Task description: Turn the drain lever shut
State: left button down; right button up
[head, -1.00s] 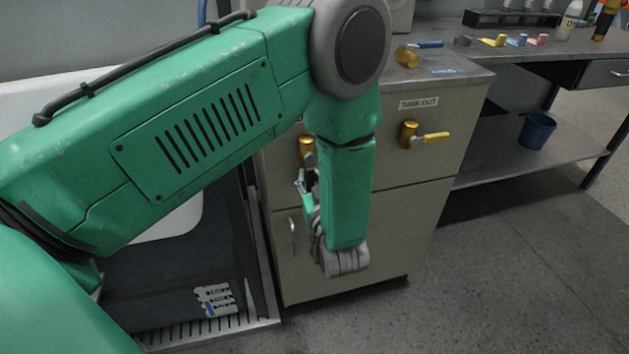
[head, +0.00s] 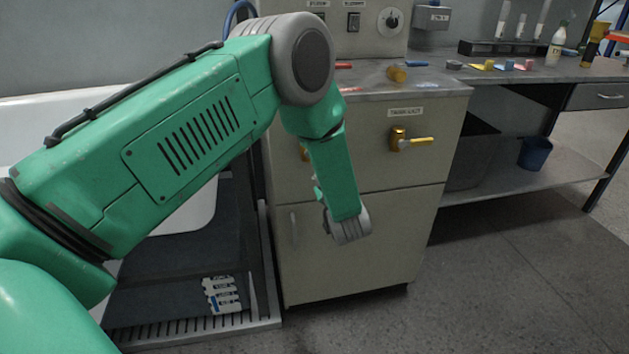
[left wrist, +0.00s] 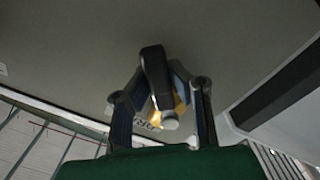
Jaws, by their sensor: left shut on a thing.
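The front of the grey cabinet (head: 352,265) carries a brass valve (head: 304,153), mostly hidden behind my left arm. It seems to be the drain valve. My left gripper (left wrist: 160,105) is in front of the cabinet. In the left wrist view its two dark fingers close around a dark lever (left wrist: 153,70), with brass showing behind it and a label (left wrist: 150,122) partly hidden. In the head view the fingers are mostly behind my forearm and wrist, so the lever's angle cannot be told there. My right gripper is not in view.
A second brass valve (head: 398,138) with a yellow lever, under a tank-out label, sits to the right. Another brass valve (head: 397,73) stands on the worktop. A white tub (head: 60,120) is at left. A blue bucket (head: 536,153) sits on the shelf. The floor at right is clear.

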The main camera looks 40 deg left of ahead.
pick_arm(q)
jog(key=n, duration=0.2)
jog(key=d+r+n, duration=0.1)
jog(key=shift+w+n, duration=0.3)
jog(key=shift+n, duration=0.1)
jog(key=shift+w+d+r+n, duration=0.1)
jog(key=shift+r+n, duration=0.3)
jog(key=shift+n, duration=0.55)
jog(key=shift+w+a+r+n, duration=0.1)
jog(key=shift+r+n, duration=0.3)
jog(key=shift+n, duration=0.5)
jog(key=shift+w+d+r+n, duration=0.1)
jog(key=shift+r+n, duration=0.3)
jog(key=shift+n, duration=0.55)
jog(key=c, duration=1.5)
grip_release()
jog(key=shift+s, duration=0.1)
jog(key=shift+o, duration=0.3)
jog(key=shift+r, duration=0.15)
jog(key=shift+r, duration=0.1)
jog(key=v, duration=1.1)
jog(key=shift+s+d, duration=0.2)
jog(key=shift+d, duration=0.15)
